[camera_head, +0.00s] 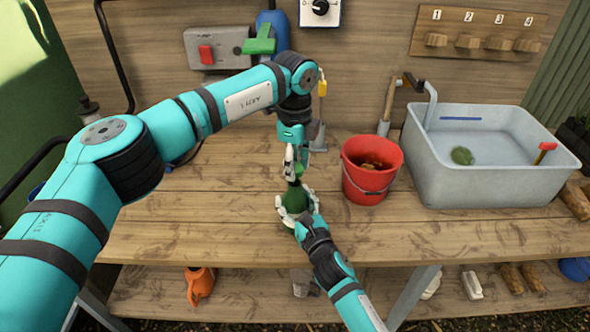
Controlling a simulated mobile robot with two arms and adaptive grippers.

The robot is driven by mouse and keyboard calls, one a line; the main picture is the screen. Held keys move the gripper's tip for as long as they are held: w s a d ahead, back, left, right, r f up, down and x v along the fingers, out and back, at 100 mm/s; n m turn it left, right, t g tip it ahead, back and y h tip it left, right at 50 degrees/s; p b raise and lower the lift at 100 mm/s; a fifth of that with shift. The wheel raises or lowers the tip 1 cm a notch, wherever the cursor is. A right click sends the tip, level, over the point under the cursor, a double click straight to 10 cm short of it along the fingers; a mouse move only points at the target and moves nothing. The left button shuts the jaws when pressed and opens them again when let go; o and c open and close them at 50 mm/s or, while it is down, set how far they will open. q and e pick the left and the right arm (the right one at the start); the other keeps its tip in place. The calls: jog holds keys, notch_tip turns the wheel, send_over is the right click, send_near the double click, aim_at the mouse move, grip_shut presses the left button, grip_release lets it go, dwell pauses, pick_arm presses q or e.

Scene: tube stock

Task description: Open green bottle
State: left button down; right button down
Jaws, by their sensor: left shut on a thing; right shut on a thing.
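The green bottle (294,200) stands upright on the wooden workbench, near the middle of the view. My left gripper (294,170) comes down from above and is shut at the top of the bottle, around its neck or cap. The fingers hide most of that part, so I cannot tell whether a cap is there. My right gripper (296,213) reaches up from the front and is shut around the bottle's lower body.
A red bucket (369,185) with brownish contents stands right of the bottle. A grey sink (490,185) fills the bench's right side. A grey box with a red switch (206,54) is on the back wall. The workbench (180,225) is clear to the left.

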pick_arm(q)
notch_tip(320, 180, up, 2)
jog(key=shift+r, duration=0.1)
pick_arm(e)
jog(key=shift+c, duration=1.5)
grip_release()
